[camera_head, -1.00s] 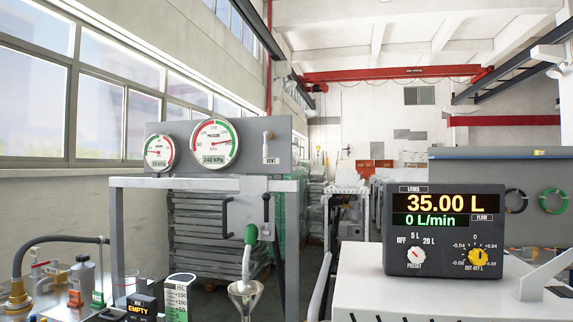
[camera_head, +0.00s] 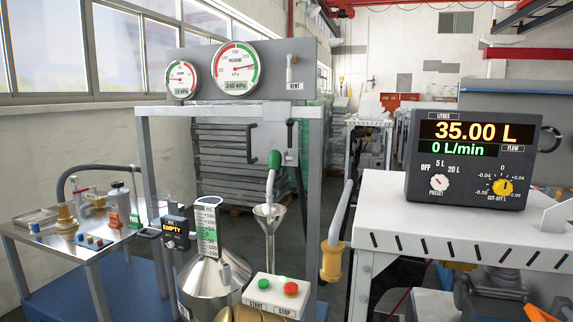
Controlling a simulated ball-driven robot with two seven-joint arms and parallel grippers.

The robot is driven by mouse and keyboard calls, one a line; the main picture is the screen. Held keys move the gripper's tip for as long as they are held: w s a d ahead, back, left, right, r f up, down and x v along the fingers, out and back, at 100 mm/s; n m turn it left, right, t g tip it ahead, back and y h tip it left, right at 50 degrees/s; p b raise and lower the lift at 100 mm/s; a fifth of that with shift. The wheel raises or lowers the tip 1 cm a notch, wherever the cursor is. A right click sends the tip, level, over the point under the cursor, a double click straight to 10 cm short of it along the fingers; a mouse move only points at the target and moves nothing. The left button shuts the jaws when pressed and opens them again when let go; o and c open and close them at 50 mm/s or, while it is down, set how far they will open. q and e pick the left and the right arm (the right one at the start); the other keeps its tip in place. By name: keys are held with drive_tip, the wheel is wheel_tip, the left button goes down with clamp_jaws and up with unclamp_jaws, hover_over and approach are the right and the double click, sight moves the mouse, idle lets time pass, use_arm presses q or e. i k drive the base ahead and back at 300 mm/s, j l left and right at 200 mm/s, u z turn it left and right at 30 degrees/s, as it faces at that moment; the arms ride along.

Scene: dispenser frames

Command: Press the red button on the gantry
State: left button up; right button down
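The red button (camera_head: 291,288), marked STOP, sits on the top of a small pale control box (camera_head: 273,299) at the bottom centre of the head view. A green button (camera_head: 263,284), marked START, is to its left on the same box. The box is in front of a grey gantry frame (camera_head: 230,112) that carries two pressure gauges on its upper panel. I cannot make out how the box is mounted. Neither of my grippers can be made out in this view, and nothing is seen touching the red button.
A steel funnel (camera_head: 269,212) under a green-handled nozzle stands behind the box. A metal vessel (camera_head: 205,282) is to its left. A side table (camera_head: 60,245) with fittings stands at left. At right, a white table (camera_head: 400,222) bears a display unit (camera_head: 470,160) reading 35.00 L, 0 L/min.

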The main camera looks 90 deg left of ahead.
sight(289, 288)
drive_tip(key=u, duration=3.2)
